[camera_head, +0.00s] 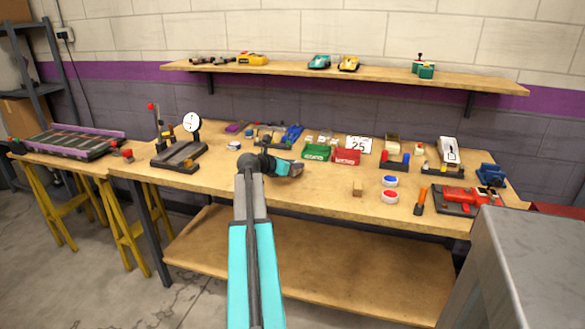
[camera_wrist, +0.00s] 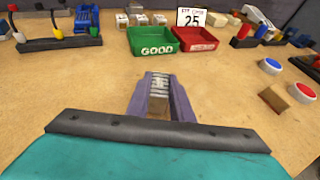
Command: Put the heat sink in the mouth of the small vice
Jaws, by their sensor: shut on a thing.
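My gripper (camera_head: 296,169) is over the middle of the bench, near its front half. In the wrist view, my gripper's purple fingers (camera_wrist: 160,90) are shut on a small silver finned block, which looks like the heat sink (camera_wrist: 158,83). The fingers hide its sides, and its height above the bench is hard to tell. A blue, vice-like thing (camera_head: 491,175) stands at the far right of the bench and appears to be the small vice. It is well to the right of my gripper, and its mouth is too small to make out.
Green GOOD bin (camera_head: 316,152) and red bin (camera_head: 346,157) stand just beyond my gripper. A wooden block (camera_head: 357,188), blue button (camera_head: 390,181), red button (camera_head: 389,196), orange-handled tool (camera_head: 420,200) and red device (camera_head: 455,200) lie to the right. A grey cabinet (camera_head: 530,260) is at front right.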

